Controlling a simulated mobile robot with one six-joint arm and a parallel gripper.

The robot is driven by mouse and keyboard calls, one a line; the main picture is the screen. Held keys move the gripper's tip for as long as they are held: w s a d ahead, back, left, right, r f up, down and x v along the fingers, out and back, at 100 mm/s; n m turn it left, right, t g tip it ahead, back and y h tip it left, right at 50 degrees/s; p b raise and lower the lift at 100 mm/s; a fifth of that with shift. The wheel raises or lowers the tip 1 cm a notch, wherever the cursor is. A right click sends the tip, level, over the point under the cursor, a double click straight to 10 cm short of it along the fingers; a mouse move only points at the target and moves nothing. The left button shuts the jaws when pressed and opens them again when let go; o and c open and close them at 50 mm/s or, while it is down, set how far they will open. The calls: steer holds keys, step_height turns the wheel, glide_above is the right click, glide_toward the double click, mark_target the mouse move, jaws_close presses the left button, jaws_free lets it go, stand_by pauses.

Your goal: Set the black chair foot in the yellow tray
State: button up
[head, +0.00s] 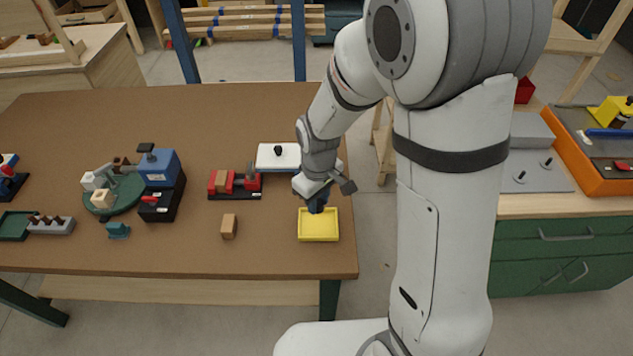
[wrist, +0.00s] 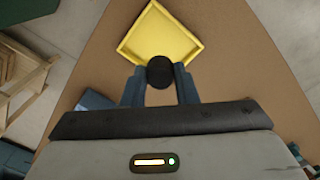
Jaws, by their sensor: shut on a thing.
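The yellow tray (head: 319,230) lies at the right front of the brown table, and it fills the top middle of the wrist view (wrist: 165,35). My gripper (head: 317,206) points down over the tray's back edge. In the wrist view its two fingers (wrist: 160,84) are shut on the black chair foot (wrist: 160,71), a dark round piece. The foot overlaps the tray's near corner in that view. I cannot tell whether the foot touches the tray. The tray's visible floor is empty.
A white tray with a black knob (head: 270,161) stands just behind my gripper. A wooden block (head: 229,226) stands left of the yellow tray. A red holder (head: 226,187) and a green turntable (head: 125,195) with parts are farther left. The table's right edge (head: 352,220) is close.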

steer(key=b, duration=0.4)
glide_above(319, 225)
steer(key=shift+a+f, duration=0.15)
steer(key=shift+f, duration=2.7)
steer(key=shift+f+b, duration=0.55)
steer(key=shift+b, duration=0.05)
steer(key=o, duration=1)
steer(key=shift+o, duration=0.6)
steer(key=o, duration=0.4)
steer(key=shift+r+p, duration=2.2)
steer(key=shift+r, duration=0.85)
